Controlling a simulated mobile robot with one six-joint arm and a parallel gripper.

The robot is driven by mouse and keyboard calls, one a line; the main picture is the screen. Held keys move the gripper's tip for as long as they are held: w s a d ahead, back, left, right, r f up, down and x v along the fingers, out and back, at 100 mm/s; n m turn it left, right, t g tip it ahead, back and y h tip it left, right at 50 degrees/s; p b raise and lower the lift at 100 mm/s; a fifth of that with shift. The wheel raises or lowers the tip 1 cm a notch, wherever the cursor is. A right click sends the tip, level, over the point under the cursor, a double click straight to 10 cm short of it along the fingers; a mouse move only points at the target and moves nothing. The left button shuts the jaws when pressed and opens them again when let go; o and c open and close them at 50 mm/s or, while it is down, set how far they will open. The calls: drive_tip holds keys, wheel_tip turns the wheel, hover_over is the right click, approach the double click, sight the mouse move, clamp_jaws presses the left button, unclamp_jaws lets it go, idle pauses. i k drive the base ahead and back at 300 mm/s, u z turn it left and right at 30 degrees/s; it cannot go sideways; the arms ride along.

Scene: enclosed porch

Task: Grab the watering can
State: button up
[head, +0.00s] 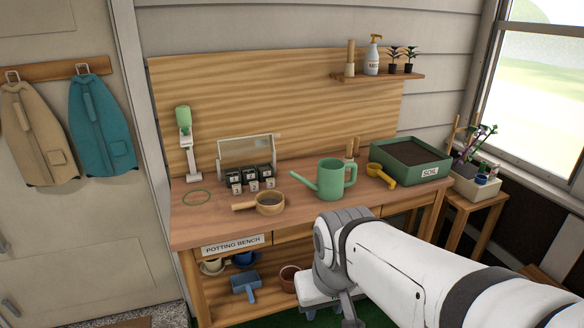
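The green watering can (330,180) stands upright on the wooden potting bench (215,224), right of its middle. Its spout points left and its handle is on the right. My arm comes in from the lower right, in front of the bench. The can stands apart from my arm, behind and above the arm's elbow in the picture.
A wooden-handled pan (270,203) and several small black pots stand left of the can. A yellow scoop (381,174) and a green soil tray (412,157) are to its right. A wall shelf (378,77) holds a bottle and plants. A side table (478,200) stands right.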

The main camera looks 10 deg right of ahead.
sight(330, 185)
drive_tip(key=i, duration=1)
drive_tip(key=u, duration=0.05)
